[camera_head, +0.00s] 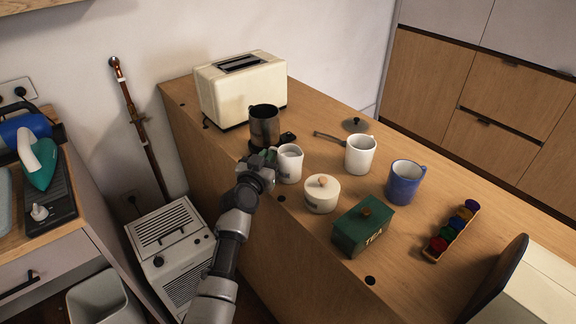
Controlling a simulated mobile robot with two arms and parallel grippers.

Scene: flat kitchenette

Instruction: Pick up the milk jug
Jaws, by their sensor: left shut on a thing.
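A small white jug-like vessel (290,164) with faint dark marking low on its side stands near the counter's left edge. I take it for the milk jug; the marking is too small to read. My left gripper (267,157) is at its left side, where its handle would be. The gripper is shut on it there, and the fingers hide the grip. The vessel looks upright; I cannot tell whether it is lifted. A dark metal pitcher (264,126) stands just behind the gripper. My right gripper is not in view.
The wooden counter (330,135) also holds a cream toaster (240,88), white mug (360,155), blue mug (405,182), lidded white pot (322,196), green tea tin (362,230) and colored capsule rack (453,232). The pot stands close to the right of the jug.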

